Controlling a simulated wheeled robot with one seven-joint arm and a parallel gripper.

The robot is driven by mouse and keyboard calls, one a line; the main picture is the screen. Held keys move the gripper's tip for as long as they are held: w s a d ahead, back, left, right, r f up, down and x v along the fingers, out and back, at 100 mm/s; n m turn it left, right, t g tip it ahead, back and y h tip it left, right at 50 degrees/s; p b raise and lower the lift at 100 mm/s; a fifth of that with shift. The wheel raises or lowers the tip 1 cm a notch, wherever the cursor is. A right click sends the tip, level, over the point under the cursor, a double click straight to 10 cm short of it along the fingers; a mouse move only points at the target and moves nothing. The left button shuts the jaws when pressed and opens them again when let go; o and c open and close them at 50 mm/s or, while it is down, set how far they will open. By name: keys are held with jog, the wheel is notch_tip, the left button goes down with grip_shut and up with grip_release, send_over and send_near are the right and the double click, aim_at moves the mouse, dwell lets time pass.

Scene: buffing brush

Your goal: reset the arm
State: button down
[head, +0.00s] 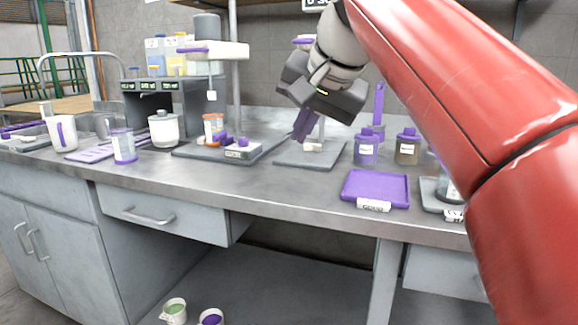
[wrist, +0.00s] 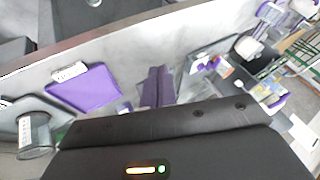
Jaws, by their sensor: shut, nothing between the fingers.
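My red arm (head: 450,70) reaches in from the right in the head view and bends down over the bench. My gripper (head: 303,126) hangs above the bench, over a grey stand base. Its purple fingers are together with nothing between them. In the wrist view the fingers of my gripper (wrist: 158,86) also show closed side by side, pointing at the bench.
A purple tray (head: 375,188) lies near the bench's front edge, right of the gripper. Purple (head: 366,148) and brown (head: 407,147) bottles stand behind it. A stand with an orange-banded jar (head: 213,128) is to the left. A drawer (head: 165,215) is below.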

jog(key=s+d+f+n+h, duration=0.1)
jog(key=s+d+f, duration=0.3)
jog(key=f, duration=0.6)
jog(key=s+d+f+h, duration=0.1)
jog(key=s+d+f, duration=0.3)
jog(key=s+f, duration=0.4)
jog(key=s+d+f+n+h, duration=0.1)
jog(key=s+d+f, duration=0.3)
jog(key=f, duration=1)
jog(key=shift+s+d+f+n+g+h, duration=0.3)
jog(key=shift+s+d+g, duration=0.1)
jog(key=shift+s, duration=0.55)
jog(key=c, duration=2.1)
grip_release()
jog(key=shift+r, duration=0.1)
